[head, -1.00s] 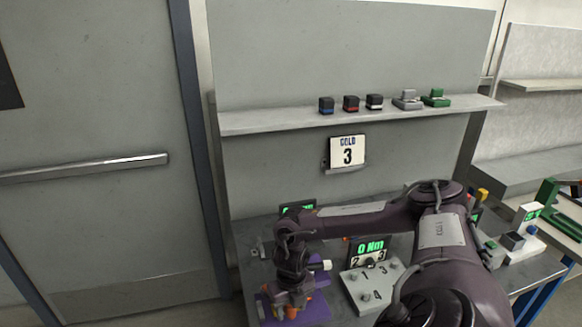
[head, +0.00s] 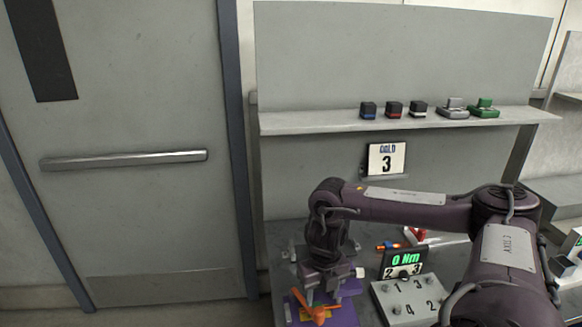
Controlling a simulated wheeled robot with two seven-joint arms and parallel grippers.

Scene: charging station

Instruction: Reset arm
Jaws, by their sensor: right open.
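My right arm reaches in from the lower right and bends down at its wrist over the workbench. My right gripper (head: 323,291) points down and is open. It is just above an orange three-armed part (head: 317,308), which lies on a purple mat (head: 345,316) at the front left of the bench. The gripper looks empty, though its fingertips overlap the part's upper edge in the picture, so I cannot tell if they touch. My left gripper is not in view.
A grey numbered block (head: 408,302) and a display reading 0 Nm (head: 408,260) stand right of the gripper. A grey door (head: 130,215) is at left.

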